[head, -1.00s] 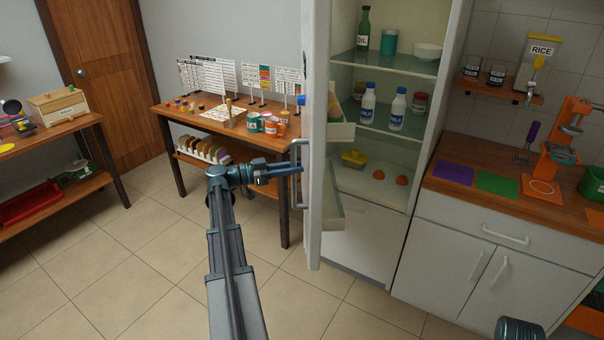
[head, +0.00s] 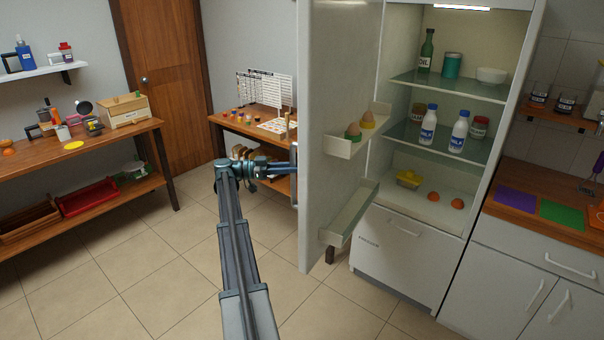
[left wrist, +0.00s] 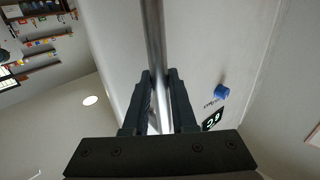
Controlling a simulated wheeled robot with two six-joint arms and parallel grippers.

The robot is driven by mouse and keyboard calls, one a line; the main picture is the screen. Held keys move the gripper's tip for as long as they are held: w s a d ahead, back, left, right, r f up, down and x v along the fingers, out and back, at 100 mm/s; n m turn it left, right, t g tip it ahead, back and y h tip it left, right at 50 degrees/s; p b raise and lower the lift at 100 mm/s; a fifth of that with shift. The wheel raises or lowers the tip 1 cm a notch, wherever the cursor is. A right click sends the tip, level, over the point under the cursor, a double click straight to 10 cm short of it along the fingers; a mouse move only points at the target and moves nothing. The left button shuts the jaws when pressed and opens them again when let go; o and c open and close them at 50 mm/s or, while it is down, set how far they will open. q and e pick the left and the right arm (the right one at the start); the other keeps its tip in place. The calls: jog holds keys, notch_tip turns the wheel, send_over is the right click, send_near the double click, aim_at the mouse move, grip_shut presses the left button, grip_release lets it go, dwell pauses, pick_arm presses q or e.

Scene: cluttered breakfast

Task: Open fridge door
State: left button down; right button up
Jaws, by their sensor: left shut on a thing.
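The fridge door (head: 335,70) stands open, swung out to the left of the fridge body. Its inner side with two shelf bins (head: 350,215) shows in the head view. The fridge interior (head: 400,150) is exposed. In the left wrist view the metal door handle (left wrist: 155,40) runs between the fingers of my left gripper (left wrist: 160,90), which is shut on it. In the head view my left gripper (head: 284,168) is at the door's outer left edge, and the handle is mostly hidden behind the door. My right gripper is not in view.
Fridge shelves hold a green oil bottle (head: 427,50), milk bottles (head: 460,132) and other food. A wooden table (head: 222,125) stands behind the door. A counter (head: 560,195) is at the right. The floor (head: 170,270) is clear at front left.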

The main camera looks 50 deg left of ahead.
pick_arm(q)
jog(key=shift+s+a+r+m+g+h, duration=0.15)
jog(key=shift+a+m+h, duration=0.1)
jog(key=shift+a, duration=0.75)
jog(key=shift+s+a+f+m+g+h, duration=0.15)
jog(key=shift+a+h, duration=0.1)
jog(key=shift+a, duration=0.7)
jog(key=shift+w+r, duration=0.1)
jog(key=c, duration=0.7)
grip_release()
jog(key=shift+w+d, duration=0.15)
jog(key=shift+w, duration=0.05)
jog(key=shift+s, duration=0.2)
jog(key=v, duration=1.3)
jog(key=shift+s+a, duration=0.25)
jog(key=shift+a, duration=0.05)
jog(key=shift+c, duration=0.4)
